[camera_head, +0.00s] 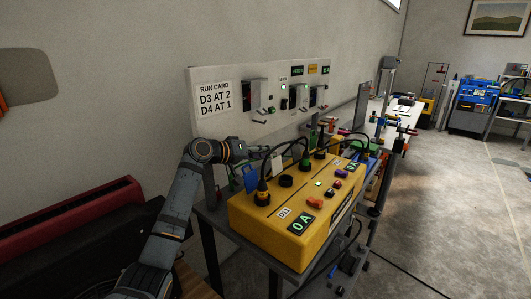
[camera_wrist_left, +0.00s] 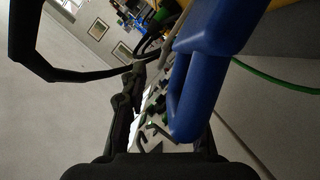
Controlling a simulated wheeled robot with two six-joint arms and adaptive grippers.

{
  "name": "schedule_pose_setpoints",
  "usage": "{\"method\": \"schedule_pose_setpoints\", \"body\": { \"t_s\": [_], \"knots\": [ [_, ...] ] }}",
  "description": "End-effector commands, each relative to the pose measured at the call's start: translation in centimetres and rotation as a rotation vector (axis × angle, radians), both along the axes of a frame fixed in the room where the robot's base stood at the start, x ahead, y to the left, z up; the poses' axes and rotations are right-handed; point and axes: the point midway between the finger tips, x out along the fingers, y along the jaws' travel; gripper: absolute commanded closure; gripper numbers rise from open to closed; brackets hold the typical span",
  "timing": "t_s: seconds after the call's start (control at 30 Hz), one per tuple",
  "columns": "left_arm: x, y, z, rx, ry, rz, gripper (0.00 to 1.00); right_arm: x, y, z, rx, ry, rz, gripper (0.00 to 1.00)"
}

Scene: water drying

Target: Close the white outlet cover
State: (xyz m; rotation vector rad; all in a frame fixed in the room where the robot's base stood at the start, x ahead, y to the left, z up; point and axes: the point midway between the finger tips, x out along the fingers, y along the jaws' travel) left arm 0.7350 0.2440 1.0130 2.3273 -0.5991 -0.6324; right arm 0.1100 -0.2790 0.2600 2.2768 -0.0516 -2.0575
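I cannot clearly make out a white outlet cover. The pale panel (camera_head: 230,122) behind the bench carries several dark outlet units, one of them (camera_head: 254,92) beside the run card. My left arm comes in from the left, and its wrist is behind the yellow box (camera_head: 270,235), below the panel. In the left wrist view my left gripper (camera_wrist_left: 165,115) has its dark fingers apart. A blue loop-shaped part (camera_wrist_left: 185,95) is very close, in front of the right finger; I see no grip on it. My right gripper is not in view.
The yellow box, with black plugs and cables on top, stands on the bench in front of the panel. A red case (camera_head: 70,225) is at the left. Clamps and a further worktop (camera_head: 395,110) extend to the back. The floor at right is mostly clear.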

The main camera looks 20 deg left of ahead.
Motion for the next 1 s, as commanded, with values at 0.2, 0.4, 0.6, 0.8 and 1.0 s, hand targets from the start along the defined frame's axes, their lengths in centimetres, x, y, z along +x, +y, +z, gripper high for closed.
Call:
{"method": "schedule_pose_setpoints", "body": {
  "t_s": [0.2, 0.4, 0.6, 0.8, 1.0],
  "knots": [
    [0.73, -0.58, -0.28, 0.000, 0.000, 0.000, 0.70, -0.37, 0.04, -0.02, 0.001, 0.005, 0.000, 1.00],
    [0.70, -0.54, -0.29, 0.000, 0.000, 0.000, 0.75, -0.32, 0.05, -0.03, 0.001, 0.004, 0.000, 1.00],
    [0.68, -0.53, -0.30, 0.000, 0.001, -0.001, 1.00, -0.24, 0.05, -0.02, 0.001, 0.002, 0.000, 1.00],
    [0.67, -0.53, -0.32, 0.000, 0.001, -0.001, 1.00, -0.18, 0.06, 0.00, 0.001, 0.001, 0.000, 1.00],
    [0.67, -0.56, -0.32, 0.000, 0.001, -0.001, 1.00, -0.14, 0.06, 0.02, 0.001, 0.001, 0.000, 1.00]
  ]
}}
